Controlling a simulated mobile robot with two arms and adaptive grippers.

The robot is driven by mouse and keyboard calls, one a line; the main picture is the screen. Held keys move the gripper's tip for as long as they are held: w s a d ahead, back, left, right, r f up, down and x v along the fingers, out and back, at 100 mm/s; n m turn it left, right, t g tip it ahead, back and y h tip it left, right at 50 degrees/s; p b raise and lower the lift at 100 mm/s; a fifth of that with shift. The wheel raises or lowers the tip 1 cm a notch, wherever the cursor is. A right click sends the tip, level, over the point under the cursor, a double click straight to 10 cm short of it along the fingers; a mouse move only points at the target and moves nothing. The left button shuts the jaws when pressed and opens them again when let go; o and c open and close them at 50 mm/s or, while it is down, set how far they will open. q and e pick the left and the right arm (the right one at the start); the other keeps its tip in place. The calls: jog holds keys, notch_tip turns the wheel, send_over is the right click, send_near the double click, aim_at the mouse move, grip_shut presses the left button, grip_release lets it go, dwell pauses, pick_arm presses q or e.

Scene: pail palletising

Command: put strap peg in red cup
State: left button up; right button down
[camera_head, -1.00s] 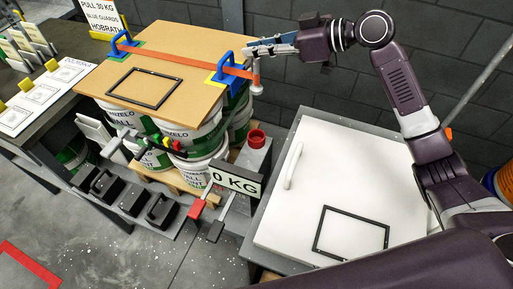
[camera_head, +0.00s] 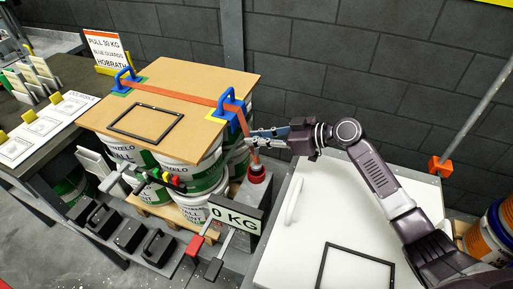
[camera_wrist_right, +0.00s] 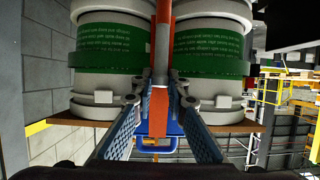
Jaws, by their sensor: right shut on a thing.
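The grey strap peg (camera_head: 254,158) hangs upright at the end of the orange strap (camera_head: 180,88). My right gripper (camera_head: 254,136) is shut on the peg near its top. The peg's lower end overlaps the mouth of the red cup (camera_head: 257,176); how deep it sits inside, or whether it touches the cup, I cannot tell. In the right wrist view, both fingers (camera_wrist_right: 160,98) close around the peg (camera_wrist_right: 161,55), with the orange strap (camera_wrist_right: 158,112) beside it. The cup is not visible there. My left gripper is not in view.
The strap crosses a brown board (camera_head: 190,80) on stacked white-and-green pails (camera_head: 190,178), through blue guards (camera_head: 234,108). A "0 KG" sign (camera_head: 236,218) and levers stand in front of the cup. A white lid (camera_head: 325,225) lies to the right.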

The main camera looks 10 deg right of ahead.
send_over(257, 164)
jog(key=shift+w+f, duration=0.2)
jog(key=shift+f, duration=0.85)
jog(key=shift+w+f, duration=0.15)
jog(key=shift+f, duration=0.9)
jog(key=shift+f, duration=0.15)
jog(key=c, duration=1.9)
grip_release()
jog(key=shift+r, duration=0.25)
jog(key=v, duration=1.2)
